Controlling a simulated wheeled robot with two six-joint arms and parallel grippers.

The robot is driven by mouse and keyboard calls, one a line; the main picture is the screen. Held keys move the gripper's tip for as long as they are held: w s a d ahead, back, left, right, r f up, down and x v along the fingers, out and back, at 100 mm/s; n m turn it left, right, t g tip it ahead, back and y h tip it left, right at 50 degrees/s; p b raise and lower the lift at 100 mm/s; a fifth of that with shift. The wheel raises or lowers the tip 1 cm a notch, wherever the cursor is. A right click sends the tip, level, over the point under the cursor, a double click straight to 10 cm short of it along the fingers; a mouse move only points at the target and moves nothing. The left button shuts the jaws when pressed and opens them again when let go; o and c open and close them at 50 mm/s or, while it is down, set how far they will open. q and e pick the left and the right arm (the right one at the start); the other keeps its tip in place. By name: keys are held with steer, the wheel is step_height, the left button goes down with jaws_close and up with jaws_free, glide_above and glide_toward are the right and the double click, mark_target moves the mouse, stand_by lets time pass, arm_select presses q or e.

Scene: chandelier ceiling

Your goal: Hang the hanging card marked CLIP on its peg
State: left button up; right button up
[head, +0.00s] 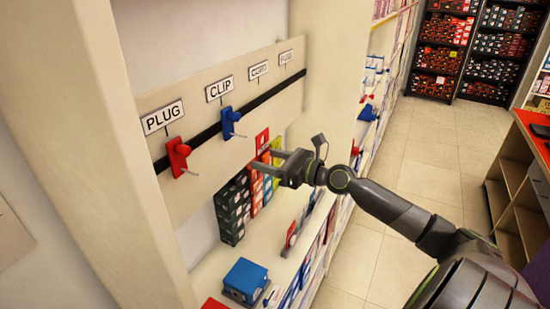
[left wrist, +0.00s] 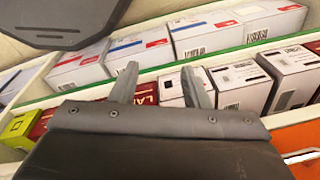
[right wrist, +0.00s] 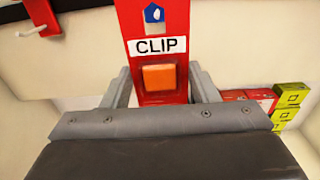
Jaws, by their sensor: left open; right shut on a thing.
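The red hanging card marked CLIP (right wrist: 154,88) is upright between the fingers of my right gripper (right wrist: 162,90), which is shut on it. The card bears an orange square and a white CLIP label. A blue patch with a white mark shows above the label; I cannot tell whether it is printed or seen through an opening. In the head view my right gripper (head: 268,160) is right of and below the blue peg (head: 230,122), which sits under the CLIP sign (head: 219,89). My left gripper (left wrist: 160,85) is open and empty, above shelves of boxes.
A red peg (head: 178,155) sits under the PLUG sign (head: 163,117), left of the blue peg. Both are on a black rail. CORD (head: 259,70) and FUSE (head: 286,57) signs are farther right. Dark boxes (head: 231,208) and a blue box (head: 245,278) stand on the shelf below.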

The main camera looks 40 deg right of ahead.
steer(key=shift+w+a, duration=0.15)
steer(key=shift+w, duration=0.15)
steer(key=shift+w+a+f, duration=0.1)
steer(key=shift+w+a, duration=0.05)
steer(key=shift+w, duration=0.35)
arm_select(q)
steer(key=shift+a+r, duration=0.1)
steer(key=shift+a, duration=0.05)
arm_select(e)
steer(key=x, duration=0.4)
steer(key=f+x, duration=0.1)
steer(key=x, duration=0.1)
steer(key=shift+f, duration=0.1)
stand_by(0.4)
arm_select(q)
steer(key=shift+a, duration=0.1)
arm_select(e)
steer(key=o, duration=0.8)
steer(key=shift+o, duration=0.2)
